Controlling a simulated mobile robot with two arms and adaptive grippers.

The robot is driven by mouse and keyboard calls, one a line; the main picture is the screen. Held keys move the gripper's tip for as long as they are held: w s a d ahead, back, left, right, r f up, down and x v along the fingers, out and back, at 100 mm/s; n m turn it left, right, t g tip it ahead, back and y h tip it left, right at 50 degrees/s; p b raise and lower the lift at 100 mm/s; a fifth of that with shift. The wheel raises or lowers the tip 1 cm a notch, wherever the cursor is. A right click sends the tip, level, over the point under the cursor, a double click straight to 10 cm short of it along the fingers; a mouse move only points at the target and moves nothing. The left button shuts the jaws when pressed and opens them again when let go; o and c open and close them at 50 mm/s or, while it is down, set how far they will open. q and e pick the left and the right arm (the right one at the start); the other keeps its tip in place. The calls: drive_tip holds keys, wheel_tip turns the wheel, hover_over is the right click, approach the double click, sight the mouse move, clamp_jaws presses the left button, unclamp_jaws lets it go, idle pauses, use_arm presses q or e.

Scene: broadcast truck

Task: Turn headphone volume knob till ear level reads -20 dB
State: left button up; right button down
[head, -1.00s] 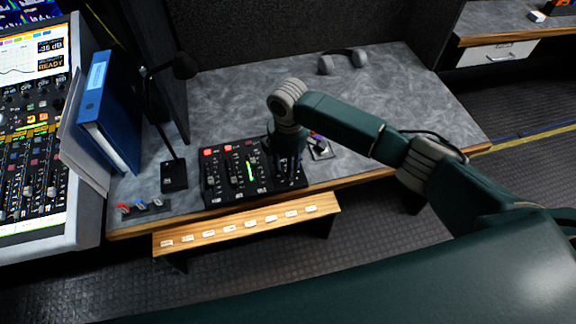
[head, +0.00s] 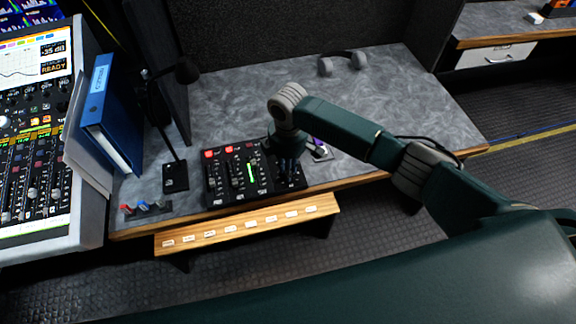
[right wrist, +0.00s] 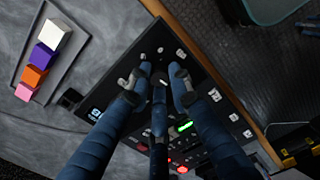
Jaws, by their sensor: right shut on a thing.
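The black intercom panel (head: 236,178) lies on the grey desk, with red buttons and a lit green bar. My right gripper (head: 289,172) reaches down onto its right end, hiding that part in the head view. In the right wrist view, my right gripper (right wrist: 161,78) is shut around a small dark knob (right wrist: 160,82), mostly hidden between the fingers. The screen (head: 55,48) on the mixing console at the left seems to read -35 dB, with READY below it. My left gripper is not in view.
A gooseneck microphone (head: 175,178) and a blue binder (head: 108,115) stand left of the panel. Headphones (head: 342,64) lie at the back of the desk. A tray with coloured blocks (right wrist: 28,73) is beside the panel. A wooden shelf (head: 270,226) runs along the front.

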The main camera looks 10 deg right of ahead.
drive_tip(key=m+p, duration=0.2)
drive_tip(key=shift+r+m+p, duration=0.25)
drive_tip(key=shift+m+p, duration=0.05)
drive_tip(key=shift+p, duration=0.05)
drive_tip(key=m+p, duration=0.2)
drive_tip(key=shift+m, duration=0.4)
drive_tip(key=m+p, duration=0.2)
drive_tip(key=m, duration=0.1)
drive_tip(key=shift+f, duration=0.1)
drive_tip(key=shift+f+m+p, duration=0.1)
drive_tip(key=shift+m+p, duration=0.55)
drive_tip(key=shift+m, duration=0.25)
drive_tip(key=c, duration=1.6)
unclamp_jaws()
